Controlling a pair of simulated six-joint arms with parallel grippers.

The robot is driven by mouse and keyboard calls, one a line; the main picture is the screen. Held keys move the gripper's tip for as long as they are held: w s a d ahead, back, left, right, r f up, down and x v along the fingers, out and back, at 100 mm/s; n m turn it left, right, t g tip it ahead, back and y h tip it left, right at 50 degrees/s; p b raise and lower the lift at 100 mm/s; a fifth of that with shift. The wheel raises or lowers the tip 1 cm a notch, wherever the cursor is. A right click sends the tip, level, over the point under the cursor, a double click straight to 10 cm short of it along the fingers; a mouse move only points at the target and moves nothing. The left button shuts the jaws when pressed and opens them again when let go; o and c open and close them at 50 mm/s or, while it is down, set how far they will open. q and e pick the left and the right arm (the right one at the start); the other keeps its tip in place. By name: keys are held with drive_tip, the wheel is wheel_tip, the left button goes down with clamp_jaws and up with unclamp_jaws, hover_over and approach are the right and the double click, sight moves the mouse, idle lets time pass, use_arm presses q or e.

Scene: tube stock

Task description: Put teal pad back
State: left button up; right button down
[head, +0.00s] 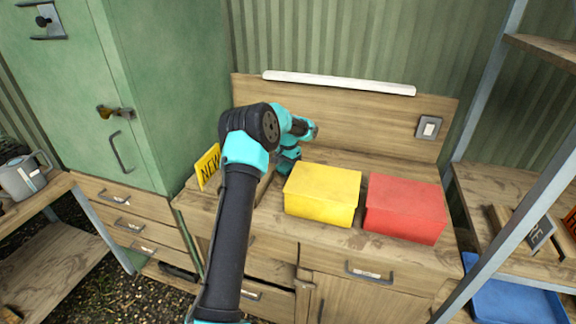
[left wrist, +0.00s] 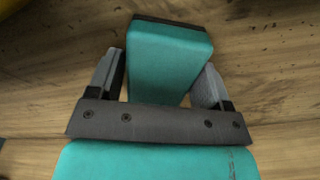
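The teal pad (left wrist: 170,60) is a thick block with a dark edge at its far end, in the left wrist view. It sits between the two fingers of my left gripper (left wrist: 162,82), which lie close against its two sides. The gripper appears shut on it, with wood close behind. In the head view my left gripper (head: 288,165) is over the wooden bench, left of the yellow box (head: 322,194). My arm partly hides this area, and I cannot tell pad from gripper there. My right gripper is not in view.
A red box (head: 405,208) stands right of the yellow one. A yellow sign (head: 208,166) reading "NEW" stands at the bench's left end. A green cabinet (head: 165,90) rises at left. Shelves with a blue tray (head: 515,303) are at right. The bench's back strip looks clear.

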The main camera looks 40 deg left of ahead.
sight(288, 163)
use_arm(q)
drive_tip(key=shift+o, duration=1.2)
wheel_tip(288, 163, up, 12)
drive_tip(key=shift+r, duration=0.2)
